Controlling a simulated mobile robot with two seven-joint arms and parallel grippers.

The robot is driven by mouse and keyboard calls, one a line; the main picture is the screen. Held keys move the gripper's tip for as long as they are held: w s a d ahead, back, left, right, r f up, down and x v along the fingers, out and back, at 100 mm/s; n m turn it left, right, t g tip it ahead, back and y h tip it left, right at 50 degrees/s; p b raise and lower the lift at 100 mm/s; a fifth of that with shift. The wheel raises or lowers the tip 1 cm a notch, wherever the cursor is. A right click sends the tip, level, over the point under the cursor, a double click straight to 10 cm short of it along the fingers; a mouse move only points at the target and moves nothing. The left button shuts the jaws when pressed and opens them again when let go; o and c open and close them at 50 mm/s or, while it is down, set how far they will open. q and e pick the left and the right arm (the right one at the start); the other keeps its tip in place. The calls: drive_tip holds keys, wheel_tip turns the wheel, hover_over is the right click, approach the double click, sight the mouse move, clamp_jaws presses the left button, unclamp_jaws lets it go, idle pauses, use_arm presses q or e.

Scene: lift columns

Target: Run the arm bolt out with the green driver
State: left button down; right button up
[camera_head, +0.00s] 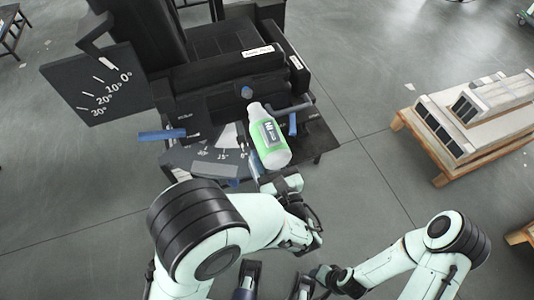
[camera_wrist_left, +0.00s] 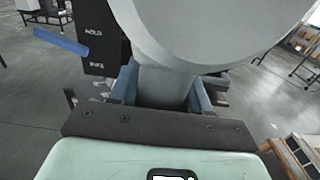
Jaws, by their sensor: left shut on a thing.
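The green driver (camera_head: 269,138) is a bottle-shaped tool with a green and white body and dark label. It slants over the front of a black machine in the head view, its pale nose up and left. My left gripper (camera_head: 284,182) is at its lower end. In the left wrist view, the blue fingers of my left gripper (camera_wrist_left: 163,92) are shut on its grey neck (camera_wrist_left: 165,85) under a large pale body. A small round blue-grey head (camera_head: 247,91), possibly the arm bolt, sits just beyond the nose; contact is unclear. My right gripper (camera_head: 304,285) is low in the head view; its jaw opening is unclear.
The black machine (camera_head: 215,78) carries angle scales and a dark scale plate (camera_head: 101,84). Blue handles (camera_head: 162,135) stick out at its front. A wooden pallet (camera_head: 440,173) with pale grey units stands at the right. Grey floor between them is clear.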

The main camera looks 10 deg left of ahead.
use_arm(q)
drive_tip(key=shift+r, duration=0.1)
drive_tip(key=shift+p+v, duration=0.35)
drive_tip(key=shift+v, duration=1.65)
